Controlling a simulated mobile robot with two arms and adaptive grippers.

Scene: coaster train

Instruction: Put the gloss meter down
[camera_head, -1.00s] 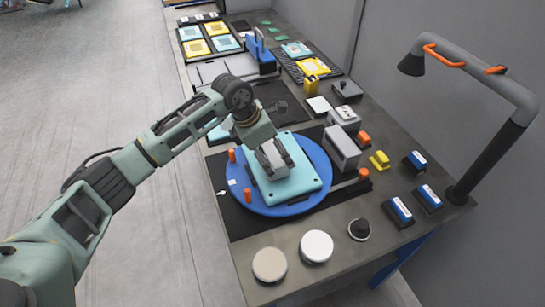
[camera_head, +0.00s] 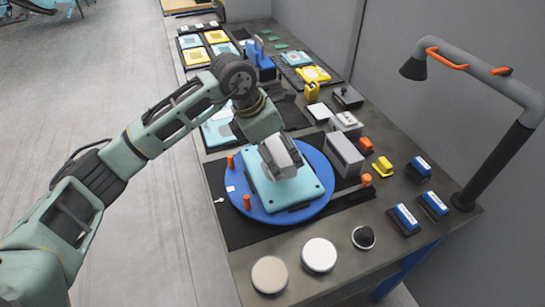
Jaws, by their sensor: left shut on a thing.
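My left gripper (camera_head: 281,158) comes down from the upper left over the blue round turntable (camera_head: 323,203). It is shut on a light grey block, which I take to be the gloss meter; fingers and block are hard to tell apart at this size. The block is over the middle of the teal plate (camera_head: 300,190) lying on the turntable. I cannot tell whether it touches the plate or hangs just above it. My right gripper is not in view.
Orange pegs (camera_head: 247,202) stand around the turntable. A grey box (camera_head: 345,155) is close on its right. Two round discs (camera_head: 319,255) and a black knob (camera_head: 363,237) lie at the near edge. A lamp post (camera_head: 490,165) rises at the right. Bare table shows near the front.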

